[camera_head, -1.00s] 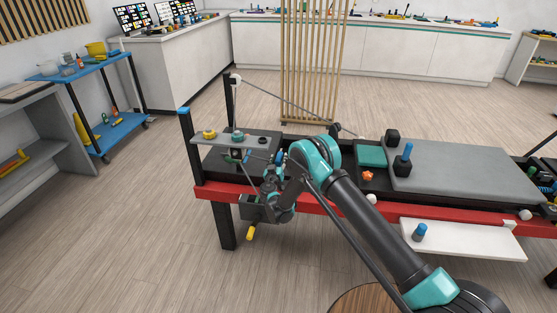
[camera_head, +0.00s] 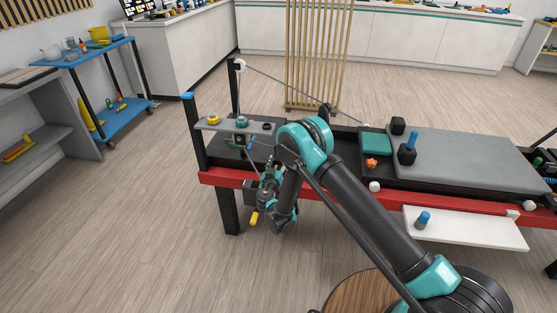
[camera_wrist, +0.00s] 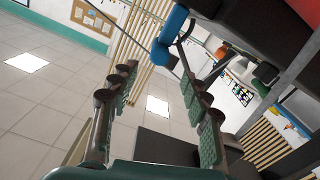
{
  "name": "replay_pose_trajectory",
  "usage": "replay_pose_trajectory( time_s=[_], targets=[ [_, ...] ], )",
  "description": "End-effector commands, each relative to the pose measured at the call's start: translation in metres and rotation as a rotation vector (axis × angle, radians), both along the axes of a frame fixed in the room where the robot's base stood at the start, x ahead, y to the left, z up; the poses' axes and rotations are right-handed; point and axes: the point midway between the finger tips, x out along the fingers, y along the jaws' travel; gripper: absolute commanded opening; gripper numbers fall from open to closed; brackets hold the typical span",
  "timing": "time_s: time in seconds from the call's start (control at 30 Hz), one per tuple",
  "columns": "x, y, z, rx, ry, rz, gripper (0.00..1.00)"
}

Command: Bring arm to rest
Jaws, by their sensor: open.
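My gripper is open in the wrist view (camera_wrist: 155,62), its two dark fingers with green pads apart and nothing between the pads. A blue cylinder (camera_wrist: 172,24) shows past the fingertips; I cannot tell whether it touches them. In the head view my arm rises from the lower right to a teal elbow, then folds down to the wrist at the left end of the red-edged bench (camera_head: 340,198). The fingers are small and partly hidden there, below a small grey shelf (camera_head: 225,124).
The shelf carries a yellow knob (camera_head: 213,119) and a teal one (camera_head: 242,121). A grey pad (camera_head: 465,158) covers the bench's right part. A blue cart (camera_head: 120,125) stands at the left. Floor between cart and bench is clear.

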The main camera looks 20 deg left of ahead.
Motion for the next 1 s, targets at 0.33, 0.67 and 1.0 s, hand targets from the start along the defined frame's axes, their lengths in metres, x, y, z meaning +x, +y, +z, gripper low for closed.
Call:
replay_pose_trajectory(
  time_s=[0.33,0.67,1.0],
  targets=[
    [0.003,-0.003,0.003,-0.002,0.004,-0.006,0.47],
    [0.069,-0.102,0.067,-0.055,0.145,-0.179,0.47],
    [0.098,-0.260,0.136,-0.109,0.377,-0.367,0.47]
  ],
)
